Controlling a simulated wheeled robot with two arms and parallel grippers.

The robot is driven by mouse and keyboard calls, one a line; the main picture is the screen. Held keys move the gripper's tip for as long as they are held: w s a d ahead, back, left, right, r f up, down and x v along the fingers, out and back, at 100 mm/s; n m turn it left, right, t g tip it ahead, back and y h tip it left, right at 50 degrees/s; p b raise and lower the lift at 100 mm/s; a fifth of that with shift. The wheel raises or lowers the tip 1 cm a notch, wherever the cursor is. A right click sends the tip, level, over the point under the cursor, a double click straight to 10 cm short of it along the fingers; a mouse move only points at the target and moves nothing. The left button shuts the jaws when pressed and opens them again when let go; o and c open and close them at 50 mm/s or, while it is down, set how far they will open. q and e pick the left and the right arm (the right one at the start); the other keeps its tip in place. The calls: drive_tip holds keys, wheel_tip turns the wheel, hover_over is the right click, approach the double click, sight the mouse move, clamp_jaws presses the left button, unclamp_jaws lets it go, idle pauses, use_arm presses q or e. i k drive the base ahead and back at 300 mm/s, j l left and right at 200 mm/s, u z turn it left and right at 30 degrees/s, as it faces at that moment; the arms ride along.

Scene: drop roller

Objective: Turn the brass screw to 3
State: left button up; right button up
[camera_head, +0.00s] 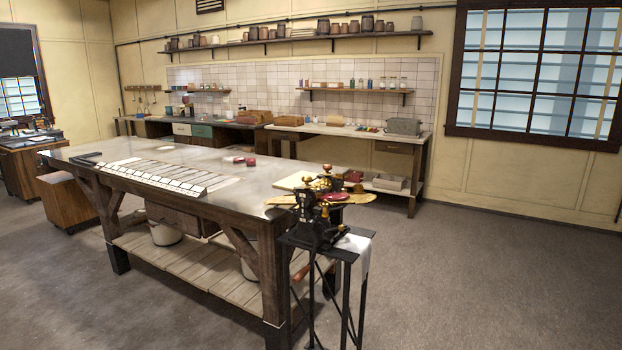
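A small black machine with brass parts (318,232) stands on a narrow black stand (346,255) at the right end of the large workbench. Brass-coloured knobs (327,169) show at its top, and a flat yellowish piece with a red patch extends out to both sides. I cannot tell which brass part is the screw, and no numbers are legible at this distance. Neither of my grippers is in view.
The long metal-topped workbench (135,165) fills the left and middle, with a row of pale tiles or cards on it. A back counter (350,132) runs along the wall. A white cloth (356,247) hangs at the stand. The floor (500,270) to the right is clear.

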sight(306, 179)
drive_tip(key=i+j+z, duration=0.15)
drive_tip(key=i+j, duration=0.25)
drive_tip(key=i+j+z, duration=0.2)
drive_tip(key=i+j, duration=0.25)
drive_tip(key=i+j+z, duration=0.15)
drive_tip(key=i+j, duration=0.25)
drive_tip(key=i+j+z, duration=0.15)
drive_tip(key=i+j, duration=0.2)
drive_tip(key=j, duration=0.3)
